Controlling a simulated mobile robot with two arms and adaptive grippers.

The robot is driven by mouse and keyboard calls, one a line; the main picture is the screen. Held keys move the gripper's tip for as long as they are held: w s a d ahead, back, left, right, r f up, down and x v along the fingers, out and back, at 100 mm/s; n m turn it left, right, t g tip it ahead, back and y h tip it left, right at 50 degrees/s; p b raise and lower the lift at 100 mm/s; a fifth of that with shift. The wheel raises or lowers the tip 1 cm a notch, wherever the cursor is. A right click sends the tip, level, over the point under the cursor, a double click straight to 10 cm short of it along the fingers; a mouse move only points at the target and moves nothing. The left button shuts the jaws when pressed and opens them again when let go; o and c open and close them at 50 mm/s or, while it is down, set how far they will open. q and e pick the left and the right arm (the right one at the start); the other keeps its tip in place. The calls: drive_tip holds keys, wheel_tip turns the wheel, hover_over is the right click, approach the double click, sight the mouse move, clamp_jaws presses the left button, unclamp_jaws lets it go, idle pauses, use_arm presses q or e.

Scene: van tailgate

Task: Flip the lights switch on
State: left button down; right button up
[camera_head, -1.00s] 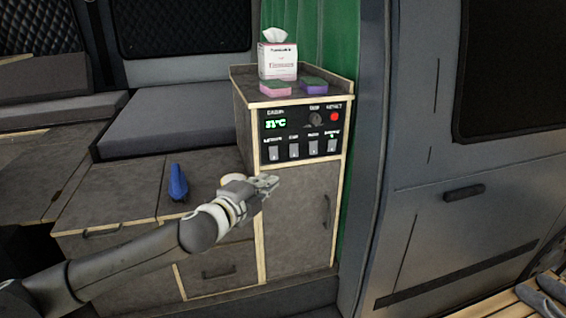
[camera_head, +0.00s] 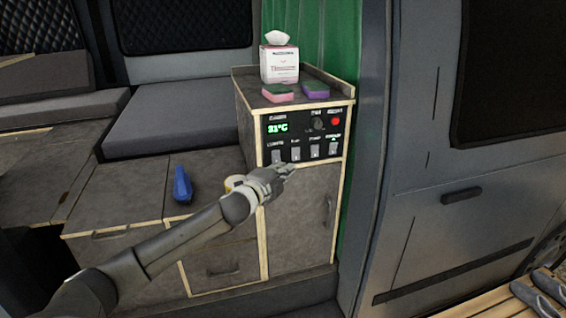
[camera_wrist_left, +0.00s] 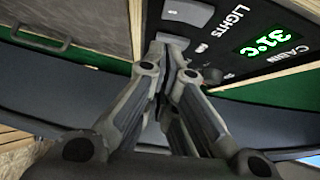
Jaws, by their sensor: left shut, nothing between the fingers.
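The control panel (camera_head: 305,133) is a black plate on the front of the wooden cabinet, with a row of pale rocker switches along its bottom. The lights switch (camera_head: 277,157) is the leftmost one. In the left wrist view the lights switch (camera_wrist_left: 187,12) shows at the top, beside the "LIGHTS" lettering (camera_wrist_left: 228,22). My left gripper (camera_head: 289,168) is shut and empty, just below the left part of the switch row. In the left wrist view its fingertips (camera_wrist_left: 171,62) are close to the panel; I cannot tell whether they touch it. My right gripper is out of view.
A tissue box (camera_head: 279,64) and two sponges, one pink and green (camera_head: 278,94), one purple and green (camera_head: 315,90), stand on the cabinet top. A blue object (camera_head: 181,184) sits on the low unit at left. The panel display (camera_head: 278,128) reads 31°C.

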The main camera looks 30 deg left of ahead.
sight(276, 157)
use_arm(q)
drive_tip(key=shift+w+a+f, duration=0.1)
drive_tip(key=shift+w+a, duration=0.45)
drive_tip(key=shift+a, duration=0.35)
drive_tip(key=shift+w+a+f+m+t+b, duration=0.3)
drive_tip(key=shift+a+t+b, duration=0.1)
drive_tip(key=shift+b, duration=0.75)
drive_tip(key=shift+d, duration=0.15)
